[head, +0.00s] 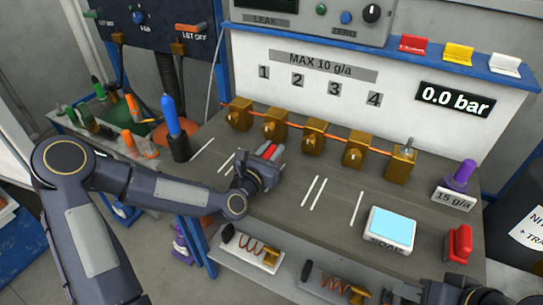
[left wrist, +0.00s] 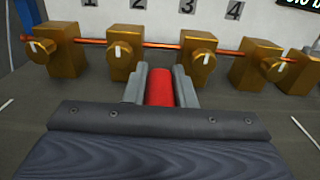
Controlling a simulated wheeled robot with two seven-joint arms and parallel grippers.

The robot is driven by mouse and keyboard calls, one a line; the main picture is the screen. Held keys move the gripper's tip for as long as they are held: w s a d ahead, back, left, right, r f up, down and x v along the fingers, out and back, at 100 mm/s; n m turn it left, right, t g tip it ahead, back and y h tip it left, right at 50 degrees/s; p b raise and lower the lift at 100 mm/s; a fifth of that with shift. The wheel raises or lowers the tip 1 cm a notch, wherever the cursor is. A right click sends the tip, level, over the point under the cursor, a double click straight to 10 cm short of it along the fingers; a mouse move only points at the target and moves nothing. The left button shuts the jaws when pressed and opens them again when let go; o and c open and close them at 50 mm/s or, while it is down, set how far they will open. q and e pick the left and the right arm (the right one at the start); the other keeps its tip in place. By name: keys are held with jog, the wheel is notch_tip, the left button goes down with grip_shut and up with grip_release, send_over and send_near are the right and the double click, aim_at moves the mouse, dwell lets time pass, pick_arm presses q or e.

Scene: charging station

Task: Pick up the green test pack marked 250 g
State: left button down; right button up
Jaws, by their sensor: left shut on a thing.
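My left gripper (head: 270,152) is over the grey worktop, in front of the brass valves. It is shut on a red cylinder (left wrist: 160,88), whose red end also shows between the fingers in the head view. Several green items, among them a green upright piece (head: 97,88) and a green piece (head: 82,118), stand on the side table at the left, apart from my gripper. I cannot read a 250 g mark on any of them. A dark part of my right arm or gripper (head: 470,292) shows at the bottom right edge; its fingers cannot be made out.
Several brass valves (head: 313,138) on a copper pipe line the back of the worktop. A blue-topped bottle (head: 172,125) stands at its left edge. The worktop's middle is clear.

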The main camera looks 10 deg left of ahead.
pick_arm(q)
jog(key=shift+f, duration=0.85)
jog(key=shift+f+b, duration=0.25)
jog(key=shift+b, duration=0.1)
jog(key=c, duration=1.2)
grip_release()
jog(key=shift+r, duration=0.1)
